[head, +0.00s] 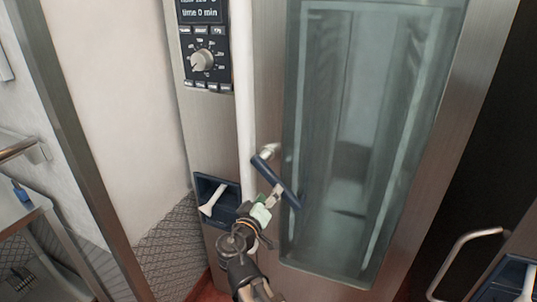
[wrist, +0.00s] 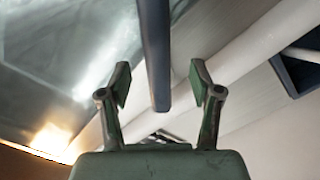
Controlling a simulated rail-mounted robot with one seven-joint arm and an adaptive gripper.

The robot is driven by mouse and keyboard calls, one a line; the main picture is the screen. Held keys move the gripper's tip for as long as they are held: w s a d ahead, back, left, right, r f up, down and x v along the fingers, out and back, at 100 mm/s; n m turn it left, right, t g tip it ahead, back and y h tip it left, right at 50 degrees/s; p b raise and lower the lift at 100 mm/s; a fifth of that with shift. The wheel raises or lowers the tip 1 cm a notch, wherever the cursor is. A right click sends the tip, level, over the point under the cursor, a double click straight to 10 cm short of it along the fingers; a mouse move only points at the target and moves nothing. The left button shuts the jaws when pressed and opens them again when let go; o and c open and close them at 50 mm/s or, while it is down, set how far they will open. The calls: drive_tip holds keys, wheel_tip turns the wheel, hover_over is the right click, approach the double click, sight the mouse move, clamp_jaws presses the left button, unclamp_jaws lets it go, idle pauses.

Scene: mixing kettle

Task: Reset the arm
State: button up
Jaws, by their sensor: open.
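My gripper (head: 270,200) is at the front of a tall steel oven, close to the dark blue door handle (head: 277,182). In the wrist view my gripper (wrist: 160,88) is open, with its two green-padded fingers apart. The lower end of the dark handle (wrist: 156,65) lies between the fingers in that picture, with visible space on both sides. I cannot tell how deep it sits between them. My arm comes up from the bottom of the head view.
The glass oven door (head: 365,140) looks shut. A control panel (head: 204,45) with a knob is at upper left. A blue recess with a white lever (head: 213,200) is left of my gripper. A metal handle (head: 465,250) is at lower right, and a steel counter (head: 18,205) at left.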

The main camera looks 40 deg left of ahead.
idle(0.3)
drive_tip(key=d+f+g+h, duration=0.2)
drive_tip(key=d+f, duration=0.2)
drive_tip(key=f, duration=0.3)
drive_tip(key=w+d+f+g+h, duration=0.1)
drive_tip(key=d+f+g, duration=0.2)
drive_tip(key=d+f, duration=0.35)
drive_tip(key=d+f+g+h, duration=0.2)
drive_tip(key=d+f, duration=0.1)
drive_tip(key=f, duration=0.6)
drive_tip(key=s+d+f+m+g+h+p, duration=0.1)
drive_tip(key=d+f+g, duration=0.2)
drive_tip(key=d+f, duration=0.5)
drive_tip(key=s+d+f+m+g+h, duration=0.1)
drive_tip(key=s+d+f+g+h, duration=0.15)
drive_tip(key=d+f, duration=0.6)
drive_tip(key=s+d+f+m+g, duration=0.25)
drive_tip(key=s+d+f, duration=0.2)
drive_tip(key=d, duration=0.25)
drive_tip(key=s+d+f+m+g, duration=0.1)
drive_tip(key=s+d+f+g, duration=0.35)
drive_tip(key=d, duration=0.35)
drive_tip(key=s+d+f+m+g+y+p, duration=0.1)
drive_tip(key=s+d+f+m+g+y, duration=0.1)
drive_tip(key=s+d, duration=0.4)
drive_tip(key=s+d+f+m+g+y, duration=0.2)
drive_tip(key=s+d+f+m, duration=0.2)
drive_tip(key=s+d, duration=0.3)
drive_tip(key=s, duration=0.3)
drive_tip(key=shift+g+p, duration=0.35)
